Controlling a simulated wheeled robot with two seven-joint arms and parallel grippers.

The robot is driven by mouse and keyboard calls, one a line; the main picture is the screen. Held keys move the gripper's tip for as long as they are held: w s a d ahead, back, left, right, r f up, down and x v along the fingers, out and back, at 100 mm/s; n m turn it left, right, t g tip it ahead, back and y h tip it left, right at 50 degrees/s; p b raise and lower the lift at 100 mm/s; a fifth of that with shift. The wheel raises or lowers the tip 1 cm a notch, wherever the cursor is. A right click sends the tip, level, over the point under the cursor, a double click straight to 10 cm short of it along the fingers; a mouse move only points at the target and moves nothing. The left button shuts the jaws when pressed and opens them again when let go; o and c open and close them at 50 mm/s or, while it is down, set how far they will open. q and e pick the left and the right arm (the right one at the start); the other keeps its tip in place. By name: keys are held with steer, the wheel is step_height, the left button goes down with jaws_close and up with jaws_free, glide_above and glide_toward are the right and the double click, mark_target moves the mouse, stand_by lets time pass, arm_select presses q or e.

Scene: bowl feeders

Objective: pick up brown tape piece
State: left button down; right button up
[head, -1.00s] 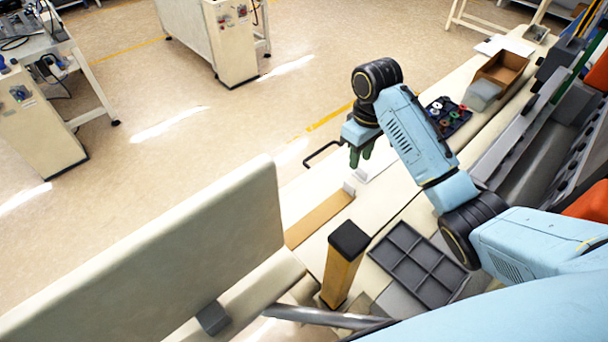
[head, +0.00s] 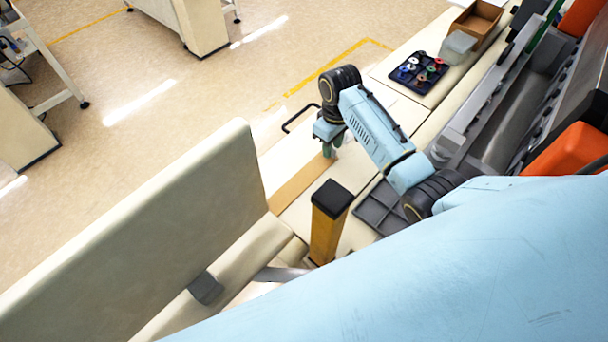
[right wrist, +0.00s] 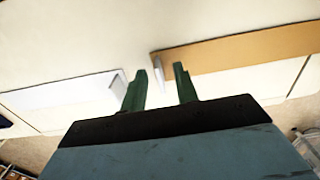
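The brown tape piece (head: 298,184) is a long tan strip lying on the pale work surface, left of the black-topped post in the head view. In the right wrist view the brown strip (right wrist: 240,53) runs off to the upper right, with a small pale upright tab at its near end. My right gripper (head: 329,151) is over the surface near the strip's far end. Its green fingers (right wrist: 160,88) are apart with nothing between them, pointing toward the surface beside that end. The gap to the surface is hard to judge. My left gripper is not in view.
A black-topped yellow post (head: 328,225) stands close to the strip. A grey compartment tray (head: 378,212) lies partly behind my right arm. A dark tray of coloured spools (head: 419,73) and a cardboard box (head: 476,20) lie farther back. A white strip (right wrist: 65,92) lies left of the fingers.

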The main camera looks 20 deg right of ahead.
steer(key=shift+f, duration=0.9)
steer(key=shift+c, duration=0.3)
jaws_close()
steer(key=shift+r, duration=0.2)
